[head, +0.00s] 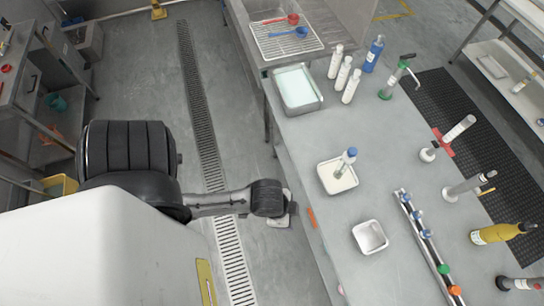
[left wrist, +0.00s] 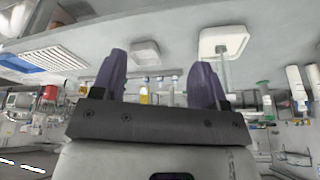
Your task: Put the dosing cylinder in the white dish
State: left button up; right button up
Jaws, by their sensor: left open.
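A clear cylinder with a blue top (head: 347,160), which looks like the dosing cylinder, stands in a shallow white tray (head: 328,184) near the table's left edge. An empty small white dish (head: 370,237) sits nearer on the table, apart from that tray. In the left wrist view, which looks upside down, the cylinder (left wrist: 225,75) rises from the tray (left wrist: 207,41), and the dish (left wrist: 145,50) is left of it. My left gripper (head: 288,207) is off the table's left edge, apart from both. Its purple fingers (left wrist: 157,85) are wide apart with nothing between them. My right gripper is not seen.
White bottles (head: 345,78), a blue bottle (head: 373,55) and a larger tray (head: 298,88) stand at the back. A yellow bottle (head: 495,233) is at the right. The tabletop around the dish is mostly clear.

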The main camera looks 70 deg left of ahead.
pick_arm(q)
jog(key=s+n, duration=0.1)
jog(key=s+a, duration=0.1)
jog(key=s+a+n+y, duration=0.1)
jog(key=shift+s+a+r+n, duration=0.1)
jog(key=shift+s+r+n, duration=0.2)
jog(key=shift+s+r, duration=0.05)
